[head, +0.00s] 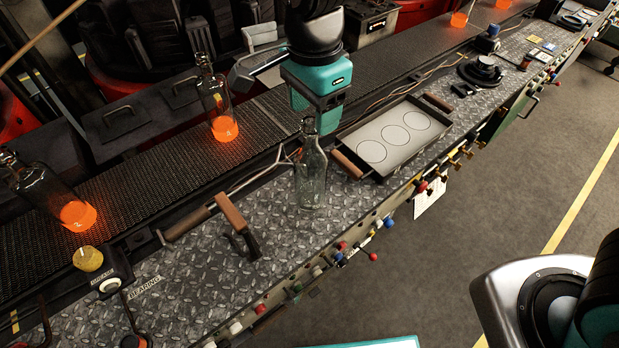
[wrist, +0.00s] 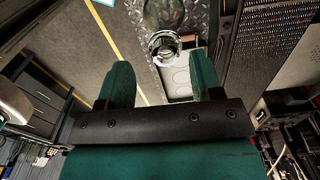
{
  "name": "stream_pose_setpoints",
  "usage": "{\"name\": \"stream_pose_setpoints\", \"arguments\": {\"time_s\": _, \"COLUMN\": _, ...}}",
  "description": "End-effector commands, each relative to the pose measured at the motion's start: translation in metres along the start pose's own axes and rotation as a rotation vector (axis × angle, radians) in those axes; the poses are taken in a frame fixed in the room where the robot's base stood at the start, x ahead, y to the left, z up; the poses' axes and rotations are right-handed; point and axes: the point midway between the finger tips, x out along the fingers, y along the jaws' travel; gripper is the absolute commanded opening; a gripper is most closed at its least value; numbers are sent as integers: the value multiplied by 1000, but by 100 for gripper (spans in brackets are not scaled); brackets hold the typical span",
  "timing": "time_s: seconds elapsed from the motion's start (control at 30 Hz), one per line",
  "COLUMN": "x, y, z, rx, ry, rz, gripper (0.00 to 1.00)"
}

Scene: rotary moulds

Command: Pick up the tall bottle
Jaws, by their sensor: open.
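A tall clear glass bottle (head: 311,180) stands upright on the diamond-plate bench top in the head view. My teal gripper (head: 318,121) points down at its neck from above, and the bottle's top overlaps the gripper's lower end. In the wrist view the bottle's mouth (wrist: 165,46) shows between and beyond the two green fingers of my open gripper (wrist: 161,66). The fingers are apart and nothing is held. I cannot tell exactly how far the fingertips are from the neck.
A tray with three circles (head: 360,157) and wooden handles lies right of the bottle. A wooden-handled tool (head: 232,212) lies left. Glowing orange-bottomed bottles (head: 222,125) stand on the dark conveyor (head: 160,172) behind. Knobs and levers (head: 345,252) line the front edge.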

Motion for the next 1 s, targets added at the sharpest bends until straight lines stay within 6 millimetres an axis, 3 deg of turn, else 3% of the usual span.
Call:
{"name": "stream_pose_setpoints", "arguments": {"time_s": 0.17, "x": 13, "y": -1, "z": 1, "rx": -1, "ry": 0, "rz": 5, "gripper": 60}}
{"name": "stream_pose_setpoints", "arguments": {"time_s": 0.4, "x": 47, "y": -5, "z": 2, "rx": -1, "ry": 0, "rz": 3, "gripper": 60}}
{"name": "stream_pose_setpoints", "arguments": {"time_s": 0.7, "x": 55, "y": -6, "z": 2, "rx": -1, "ry": 0, "rz": -1, "gripper": 60}}
{"name": "stream_pose_setpoints", "arguments": {"time_s": 0.97, "x": 54, "y": -6, "z": 2, "rx": -1, "ry": 0, "rz": -1, "gripper": 2}}
{"name": "stream_pose_setpoints", "arguments": {"time_s": 1.0, "x": 54, "y": -6, "z": 2, "rx": -1, "ry": 0, "rz": -1, "gripper": 0}}
